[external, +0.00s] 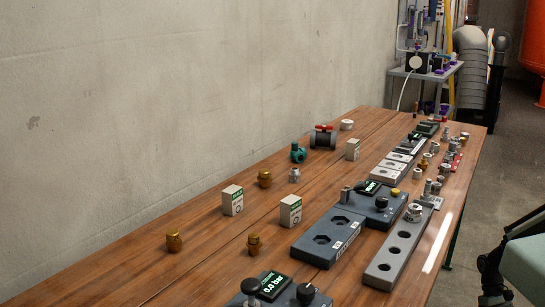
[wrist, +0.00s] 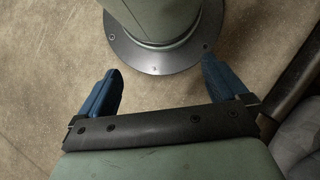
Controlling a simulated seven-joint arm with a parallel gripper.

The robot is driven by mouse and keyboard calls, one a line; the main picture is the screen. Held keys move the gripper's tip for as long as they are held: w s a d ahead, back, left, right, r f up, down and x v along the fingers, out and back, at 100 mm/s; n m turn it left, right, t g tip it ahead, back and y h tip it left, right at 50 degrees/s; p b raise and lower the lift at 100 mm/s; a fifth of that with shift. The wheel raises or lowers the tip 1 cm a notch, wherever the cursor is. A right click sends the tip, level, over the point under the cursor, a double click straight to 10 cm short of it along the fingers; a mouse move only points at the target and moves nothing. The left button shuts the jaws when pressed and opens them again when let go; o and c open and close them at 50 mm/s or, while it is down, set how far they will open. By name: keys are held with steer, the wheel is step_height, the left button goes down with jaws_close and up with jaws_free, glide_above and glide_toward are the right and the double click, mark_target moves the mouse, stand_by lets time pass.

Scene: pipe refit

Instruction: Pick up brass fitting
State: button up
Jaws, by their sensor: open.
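The frames do not show which one the task means. My gripper (wrist: 160,66) is open and empty in the wrist view, its two blue fingers spread apart above my round base plate and the concrete floor. No fitting shows in the wrist view. In the external view, part of my arm shows at the lower right, off the table's right side.
White-and-green boxes (external: 232,200) (external: 291,211) stand among the fittings. A dark block with sockets (external: 327,237), a grey plate with holes (external: 398,250) and a gauge reading 0.0 bar (external: 273,285) lie to the right. The table's left side is mostly clear beside the wall.

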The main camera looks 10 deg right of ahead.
steer(key=c, duration=0.7)
steer(key=shift+w, duration=0.1)
